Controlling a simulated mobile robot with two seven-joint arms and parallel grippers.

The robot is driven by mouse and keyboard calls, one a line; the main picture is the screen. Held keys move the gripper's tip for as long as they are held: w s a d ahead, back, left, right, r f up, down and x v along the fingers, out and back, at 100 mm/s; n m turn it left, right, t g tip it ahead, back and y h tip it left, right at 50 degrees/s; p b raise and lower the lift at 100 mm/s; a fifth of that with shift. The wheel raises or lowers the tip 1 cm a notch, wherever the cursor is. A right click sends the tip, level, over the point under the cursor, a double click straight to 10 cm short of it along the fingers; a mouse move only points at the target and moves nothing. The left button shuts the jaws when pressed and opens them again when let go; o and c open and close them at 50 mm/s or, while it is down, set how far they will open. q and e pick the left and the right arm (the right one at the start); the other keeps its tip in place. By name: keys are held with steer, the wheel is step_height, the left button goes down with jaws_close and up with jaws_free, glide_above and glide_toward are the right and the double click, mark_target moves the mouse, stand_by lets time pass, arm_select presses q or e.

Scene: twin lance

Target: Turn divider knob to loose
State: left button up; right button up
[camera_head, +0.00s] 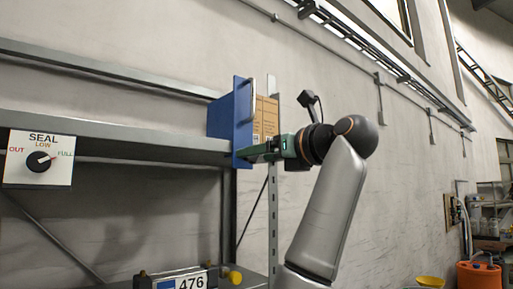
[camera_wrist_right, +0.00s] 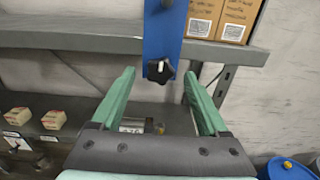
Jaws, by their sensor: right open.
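The blue divider (camera_head: 232,122) stands upright at the right end of the grey shelf in the head view, with a metal handle at its upper right. Its lower part (camera_wrist_right: 164,34) also shows in the right wrist view. A black star-shaped divider knob (camera_wrist_right: 160,71) sits at the divider's bottom end. My right gripper (camera_head: 252,152) is at the lower edge of the divider. In the right wrist view its green fingers (camera_wrist_right: 159,76) are open, one on each side of the knob, with visible gaps. Contact cannot be seen. My left gripper is not in view.
Cardboard boxes (camera_head: 265,118) stand behind the divider on the shelf (camera_head: 130,132). A SEAL dial (camera_head: 39,161) is on a white plate at the left. A perforated upright post (camera_head: 272,215) is close to my right arm. A blue barrel (camera_wrist_right: 288,168) is at lower right.

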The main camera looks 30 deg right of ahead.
steer(key=shift+w, duration=0.75)
jaws_close()
